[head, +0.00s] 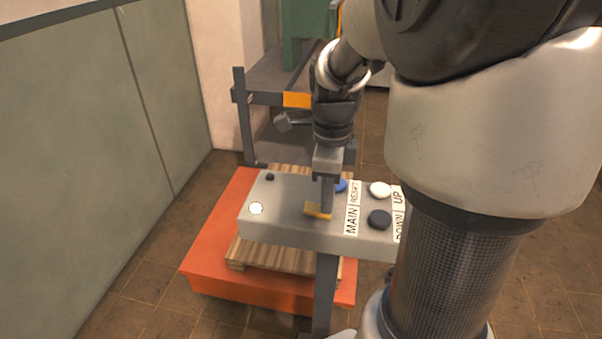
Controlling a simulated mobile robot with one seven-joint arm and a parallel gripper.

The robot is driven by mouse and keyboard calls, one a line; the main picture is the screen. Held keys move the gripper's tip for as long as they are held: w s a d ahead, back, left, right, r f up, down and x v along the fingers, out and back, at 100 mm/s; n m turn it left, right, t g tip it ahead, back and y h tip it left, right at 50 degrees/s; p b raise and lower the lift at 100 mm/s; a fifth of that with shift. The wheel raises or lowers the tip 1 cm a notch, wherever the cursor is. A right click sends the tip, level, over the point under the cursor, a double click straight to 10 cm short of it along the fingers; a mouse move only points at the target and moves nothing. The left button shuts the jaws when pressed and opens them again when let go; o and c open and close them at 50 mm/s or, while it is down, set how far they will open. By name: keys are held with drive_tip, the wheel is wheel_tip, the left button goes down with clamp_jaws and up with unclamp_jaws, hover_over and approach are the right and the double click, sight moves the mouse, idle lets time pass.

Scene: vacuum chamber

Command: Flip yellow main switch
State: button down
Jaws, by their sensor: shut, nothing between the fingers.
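The yellow main switch (314,211) is on top of a grey control box (280,227), left of the label reading MAIN (351,221). My gripper (326,208) points straight down with its fingers closed, its tips at the switch. It covers the switch's upper right part. I cannot tell whether the tips touch the switch or hover just above it. The exact position of the switch is hard to read.
The box also carries a blue button (341,186), a white button (380,190), a black button (379,219), a white round spot (256,208) and a small black knob (270,177). An orange platform (208,262) with wooden pallets lies below. A grey wall (90,130) stands left.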

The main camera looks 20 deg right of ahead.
drive_tip(key=shift+a, duration=0.2)
drive_tip(key=shift+w+a+r+p, duration=0.1)
drive_tip(key=shift+w+a+p, duration=0.2)
drive_tip(key=shift+w+a, duration=0.2)
drive_tip(key=shift+s, duration=0.1)
drive_tip(key=shift+r, duration=0.1)
